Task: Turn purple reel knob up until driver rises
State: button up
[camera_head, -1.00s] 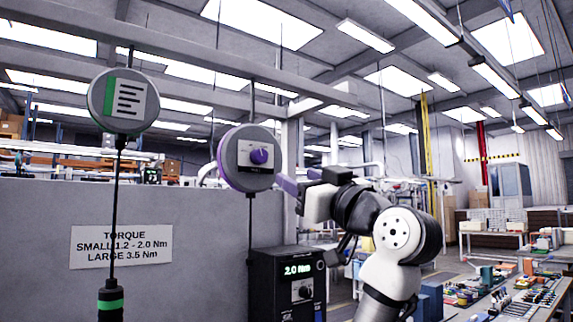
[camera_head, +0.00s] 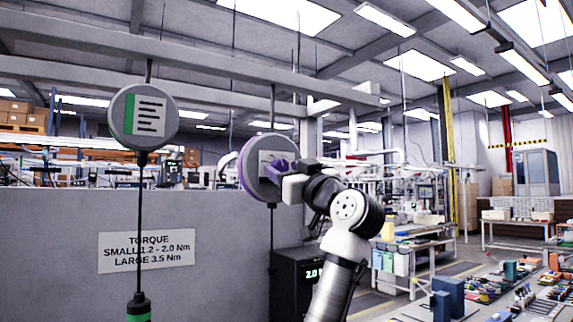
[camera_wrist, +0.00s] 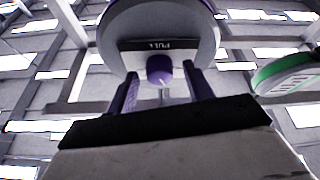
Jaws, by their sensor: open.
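The purple-rimmed reel (camera_head: 256,170) hangs on the right of the two reels in the head view, its face partly covered by my gripper (camera_head: 280,170). In the wrist view its grey housing (camera_wrist: 112,30) fills the top, with a label reading PULL. The purple knob (camera_wrist: 159,69) sticks out below that label. My gripper (camera_wrist: 160,82) is open, with one purple finger on each side of the knob; I cannot tell if either touches it. The purple reel's cable (camera_head: 272,228) runs down beside the controller box; its driver is not in view.
A green-marked reel (camera_head: 120,115) hangs at the left with its green-banded driver (camera_head: 139,308) below. A grey partition (camera_head: 60,250) with a torque sign (camera_head: 147,251) stands behind. The controller box (camera_head: 298,270) is below my arm. Workbenches with parts lie to the right.

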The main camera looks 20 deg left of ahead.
jog(key=c, duration=1)
jog(key=shift+o, duration=0.2)
